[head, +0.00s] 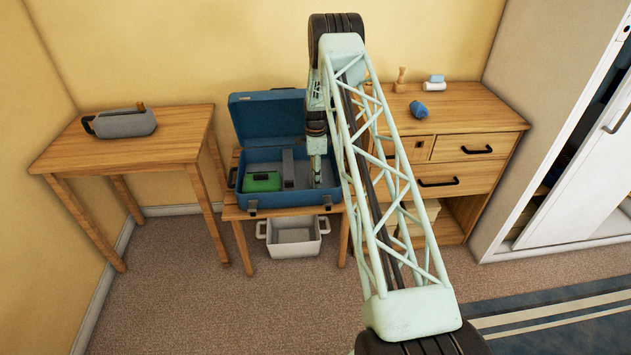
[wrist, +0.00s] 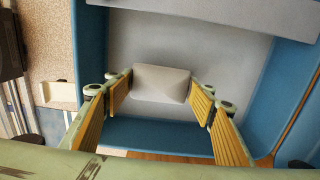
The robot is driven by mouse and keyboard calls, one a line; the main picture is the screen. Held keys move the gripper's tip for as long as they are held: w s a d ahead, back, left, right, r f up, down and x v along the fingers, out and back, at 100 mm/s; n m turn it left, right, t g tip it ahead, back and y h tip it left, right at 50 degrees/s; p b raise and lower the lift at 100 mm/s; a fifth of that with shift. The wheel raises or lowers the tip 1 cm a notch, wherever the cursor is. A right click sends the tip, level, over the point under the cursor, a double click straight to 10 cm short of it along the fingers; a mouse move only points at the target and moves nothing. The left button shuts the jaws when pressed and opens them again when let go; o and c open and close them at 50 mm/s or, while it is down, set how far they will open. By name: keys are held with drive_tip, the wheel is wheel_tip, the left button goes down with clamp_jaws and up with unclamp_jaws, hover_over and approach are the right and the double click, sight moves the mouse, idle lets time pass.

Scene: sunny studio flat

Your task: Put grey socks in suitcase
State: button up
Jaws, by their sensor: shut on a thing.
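The blue suitcase (head: 285,201) stands open on a low wooden bench, with its lid tilted up against the wall. A grey divider (head: 288,168) splits its inside. My gripper (head: 317,183) reaches down into the right-hand part. In the wrist view my gripper (wrist: 161,87) is shut on a light grey bundle, the grey socks (wrist: 162,82), held between the two yellow pads. The suitcase's pale floor and blue walls (wrist: 160,133) surround it there. Whether the socks touch the floor I cannot tell. In the head view the socks are too small to make out.
A green box (head: 262,181) lies in the suitcase's left part. A white bin (head: 293,237) sits under the bench. A dresser (head: 470,113) on the right carries a blue roll (head: 418,109) and a white roll (head: 435,82).

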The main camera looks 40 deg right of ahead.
drive_tip(key=shift+f, duration=1.2)
drive_tip(key=shift+f+b, duration=0.15)
drive_tip(key=shift+b, duration=0.15)
drive_tip(key=o, duration=0.7)
drive_tip(key=shift+o, duration=0.2)
drive_tip(key=shift+r+p, duration=1.4)
drive_tip(key=shift+r, duration=4.75)
